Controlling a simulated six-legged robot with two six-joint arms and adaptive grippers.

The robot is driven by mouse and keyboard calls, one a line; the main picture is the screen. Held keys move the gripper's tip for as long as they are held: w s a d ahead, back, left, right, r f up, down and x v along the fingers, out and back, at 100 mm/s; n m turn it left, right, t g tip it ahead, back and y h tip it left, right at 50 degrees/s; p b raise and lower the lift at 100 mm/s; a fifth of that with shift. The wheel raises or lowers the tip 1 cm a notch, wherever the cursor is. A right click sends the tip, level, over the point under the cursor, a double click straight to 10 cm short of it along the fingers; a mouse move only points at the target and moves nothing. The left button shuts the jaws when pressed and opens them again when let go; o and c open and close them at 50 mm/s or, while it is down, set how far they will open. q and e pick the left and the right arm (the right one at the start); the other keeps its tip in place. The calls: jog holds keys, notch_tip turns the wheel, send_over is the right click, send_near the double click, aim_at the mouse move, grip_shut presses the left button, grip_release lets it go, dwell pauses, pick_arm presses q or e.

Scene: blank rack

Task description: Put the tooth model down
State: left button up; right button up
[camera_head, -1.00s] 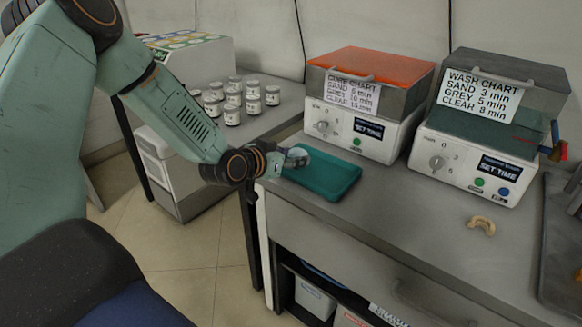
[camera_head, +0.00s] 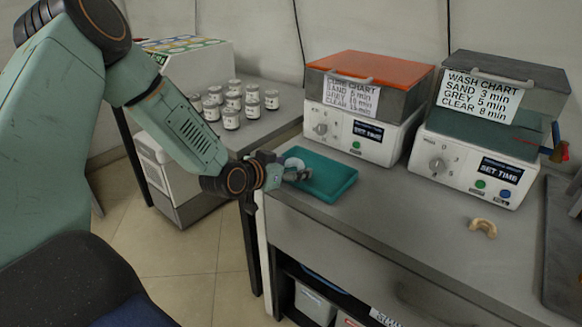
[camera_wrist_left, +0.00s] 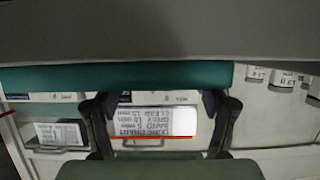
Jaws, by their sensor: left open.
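A pale, curved piece (camera_head: 293,163), which looks like a tooth model, shows at the left end of the teal tray (camera_head: 335,180), partly hidden by my gripper. My left gripper (camera_head: 302,175) is at the tray's near left side, just in front of the pale piece. Its fingers are spread with nothing seen between them in the left wrist view (camera_wrist_left: 157,115). Whether it touches the piece is too small to tell. A beige arch-shaped tooth model (camera_head: 483,227) lies on the bench at the right, away from the gripper. My right gripper is not in view.
A cure box (camera_head: 365,105) with an orange lid stands behind the tray. A wash box (camera_head: 480,150) stands to its right. Several small jars (camera_head: 232,118) stand on the side table. The grey bench top (camera_head: 400,215) is clear between tray and beige arch.

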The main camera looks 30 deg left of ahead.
pick_arm(q)
jog(key=shift+r, duration=0.1)
jog(key=shift+r+p, duration=0.2)
jog(key=shift+p, duration=0.1)
jog(key=d+p+v, duration=0.1)
jog(key=p+v, duration=0.9)
jog(key=v, duration=0.1)
jog(key=shift+s+a, duration=0.35)
jog(key=shift+a, duration=0.05)
jog(key=s+d+f+g+h, duration=0.1)
jog(key=s+d+f+g, duration=0.45)
jog(key=d, duration=0.25)
jog(key=s+d+f+g, duration=0.2)
jog(key=s+f, duration=0.1)
jog(key=s, duration=0.5)
jog(key=s+d+f+g+y, duration=0.1)
jog(key=s+d+f+g, duration=0.2)
jog(key=s, duration=0.4)
jog(key=s+d+f+n+g+y, duration=0.1)
jog(key=s+d+f+g, duration=0.1)
jog(key=s, duration=0.6)
notch_tip(320, 180, down, 2)
jog(key=shift+s+f+g, duration=0.1)
jog(key=shift+s+g, duration=0.2)
jog(key=shift+g, duration=0.25)
